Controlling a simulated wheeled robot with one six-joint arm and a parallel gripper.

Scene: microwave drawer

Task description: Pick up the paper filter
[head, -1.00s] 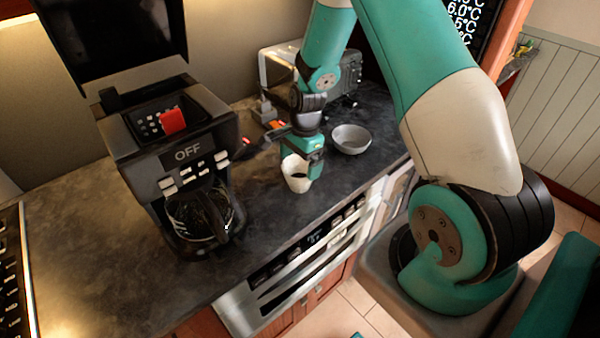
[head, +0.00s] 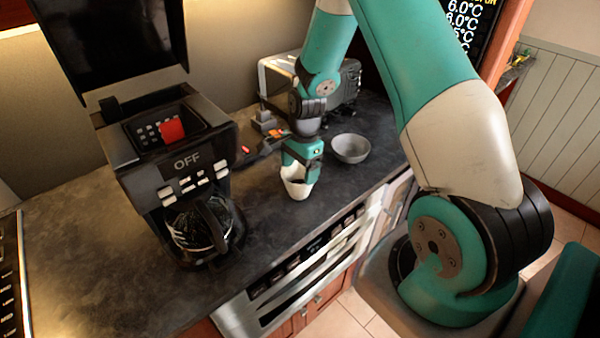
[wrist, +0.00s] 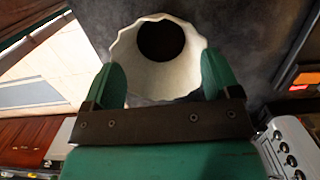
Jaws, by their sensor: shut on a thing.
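The paper filter (head: 296,189) is a white, fluted cup on the dark countertop, between the coffee maker and a grey bowl. In the wrist view the paper filter (wrist: 150,80) shows its wavy rim and a dark round area inside. My gripper (head: 299,174) points down at the filter from above. In the wrist view my gripper (wrist: 161,82) has one green finger on each side of the filter, shut on it. Whether the filter's base touches the counter is unclear.
The black coffee maker (head: 175,165) with its glass carafe (head: 203,232) stands to the left, its display reading OFF. The grey bowl (head: 350,149) is close on the right. A metallic appliance (head: 285,75) stands behind. The counter's front edge is near the filter.

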